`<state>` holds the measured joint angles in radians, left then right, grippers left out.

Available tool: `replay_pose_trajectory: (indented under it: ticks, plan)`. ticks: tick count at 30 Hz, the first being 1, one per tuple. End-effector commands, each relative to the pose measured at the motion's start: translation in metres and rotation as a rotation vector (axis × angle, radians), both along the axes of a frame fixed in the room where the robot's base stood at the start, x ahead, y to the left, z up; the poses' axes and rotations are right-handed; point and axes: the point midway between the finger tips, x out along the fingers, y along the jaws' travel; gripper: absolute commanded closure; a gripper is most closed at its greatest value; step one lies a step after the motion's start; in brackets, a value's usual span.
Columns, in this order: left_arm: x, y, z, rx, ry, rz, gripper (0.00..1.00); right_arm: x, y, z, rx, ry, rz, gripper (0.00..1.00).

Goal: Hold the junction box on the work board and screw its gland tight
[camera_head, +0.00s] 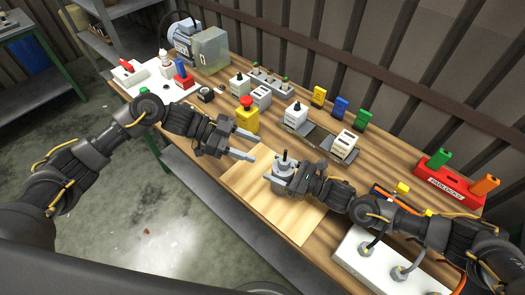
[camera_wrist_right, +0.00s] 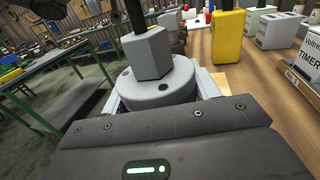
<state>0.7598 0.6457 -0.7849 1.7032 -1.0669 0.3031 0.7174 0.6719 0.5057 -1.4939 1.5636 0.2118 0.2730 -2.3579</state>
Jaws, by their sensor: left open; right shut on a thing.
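The junction box (camera_head: 281,172) is a grey round body on the light wood work board (camera_head: 247,196). A grey hexagonal gland (camera_wrist_right: 147,52) stands upright on its top, with a black cable or stem rising from it. My right gripper (camera_head: 284,182) is shut on the junction box body, one finger on each side, as the right wrist view also shows the box's round top (camera_wrist_right: 160,92). My left gripper (camera_head: 252,147) is open and empty, up and left of the box, its fingers pointing toward it without touching. The box's underside is hidden.
A yellow box with a red button (camera_head: 246,117) stands just behind my left gripper. White and grey modules (camera_head: 295,116) line the back of the bench. A red padlock rack (camera_head: 450,182) and a white panel (camera_head: 362,262) are at right. The board's front is clear.

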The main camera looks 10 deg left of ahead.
Motion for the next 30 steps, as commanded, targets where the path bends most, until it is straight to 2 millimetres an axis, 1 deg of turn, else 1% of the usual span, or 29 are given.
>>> replay_pose_trajectory:
  ticks: [4, 14, 15, 18, 21, 30]
  plan:
    - [0.0003, 0.0077, 0.0030, 0.001, 0.000, 0.000, 0.50, -0.0001, -0.0002, -0.0007, -0.001, 0.000, 0.000, 0.78]
    - [0.0002, 0.0081, 0.0034, 0.000, 0.000, 0.000, 0.50, 0.0001, -0.0003, -0.0006, -0.001, 0.000, 0.000, 0.78]
    - [0.0002, 0.0080, 0.0033, 0.000, 0.000, 0.000, 0.50, 0.0001, -0.0003, -0.0006, -0.001, 0.000, -0.001, 0.38]
    - [0.0002, 0.0080, 0.0032, 0.000, 0.000, 0.000, 0.50, 0.0001, -0.0003, -0.0005, -0.001, 0.000, -0.001, 0.25]
    - [0.0002, 0.0079, 0.0033, 0.000, 0.000, 0.000, 0.50, 0.0001, -0.0003, -0.0004, -0.001, 0.000, -0.001, 0.14]
    - [0.0002, 0.0079, 0.0033, 0.000, 0.000, 0.000, 0.50, -0.0005, -0.0026, -0.0004, -0.001, 0.000, -0.001, 0.14]
